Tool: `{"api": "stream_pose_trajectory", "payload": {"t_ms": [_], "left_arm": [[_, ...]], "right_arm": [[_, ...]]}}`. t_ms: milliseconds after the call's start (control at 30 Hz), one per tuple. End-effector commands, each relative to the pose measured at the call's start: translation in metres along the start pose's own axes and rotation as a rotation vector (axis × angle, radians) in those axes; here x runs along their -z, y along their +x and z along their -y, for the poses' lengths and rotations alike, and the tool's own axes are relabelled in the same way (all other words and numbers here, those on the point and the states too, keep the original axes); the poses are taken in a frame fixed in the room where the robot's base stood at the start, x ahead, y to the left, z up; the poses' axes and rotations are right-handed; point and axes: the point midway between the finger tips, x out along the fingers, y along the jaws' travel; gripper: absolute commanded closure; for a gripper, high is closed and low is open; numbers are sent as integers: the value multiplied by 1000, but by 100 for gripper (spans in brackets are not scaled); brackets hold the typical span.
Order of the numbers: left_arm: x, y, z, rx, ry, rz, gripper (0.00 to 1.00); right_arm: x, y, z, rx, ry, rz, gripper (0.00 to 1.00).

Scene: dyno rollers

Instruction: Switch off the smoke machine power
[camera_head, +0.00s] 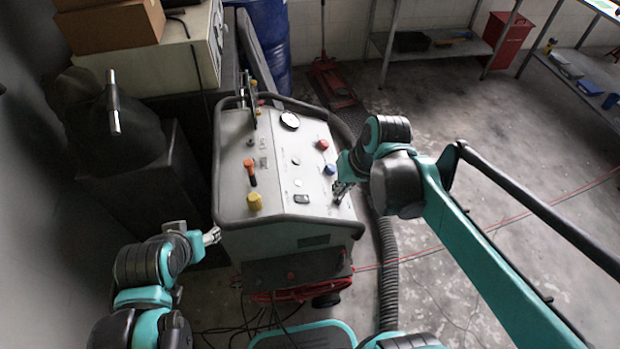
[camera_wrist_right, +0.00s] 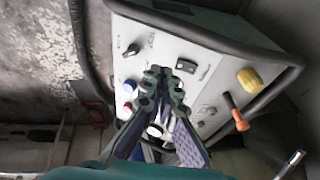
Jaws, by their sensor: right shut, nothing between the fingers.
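The smoke machine (camera_head: 232,150) stands in the middle of the head view, its pale sloped panel covered in controls. Contact with the panel cannot be told. A black knob (camera_wrist_right: 133,49) lies left of the fingertips. My left gripper (camera_head: 213,236) is beside the machine's lower left corner; its finger opening is unclear.
The panel also carries a yellow knob (camera_head: 255,201), an orange-topped lever (camera_head: 249,165), a red knob (camera_head: 323,144) and a blue knob (camera_head: 330,169). A black tubular rail (camera_head: 217,150) edges the machine. A corrugated hose (camera_head: 388,270) runs down its right side. Open floor lies further right.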

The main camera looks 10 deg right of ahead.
Motion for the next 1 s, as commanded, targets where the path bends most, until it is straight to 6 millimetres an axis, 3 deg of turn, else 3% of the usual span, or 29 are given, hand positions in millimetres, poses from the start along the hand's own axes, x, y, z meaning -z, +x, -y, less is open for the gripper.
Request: {"api": "stream_pose_trajectory", "payload": {"t_ms": [33,100,400,1000], "left_arm": [[12,-17,0,0,0,0,46],[20,-28,0,0,0,0,46],[42,-59,0,0,0,0,46],[43,-61,0,0,0,0,46]], "right_arm": [[16,-14,5,21,7,36,100],[29,-18,10,53,13,88,100],[66,-24,21,156,21,240,100],[70,-16,23,178,19,271,100]]}}
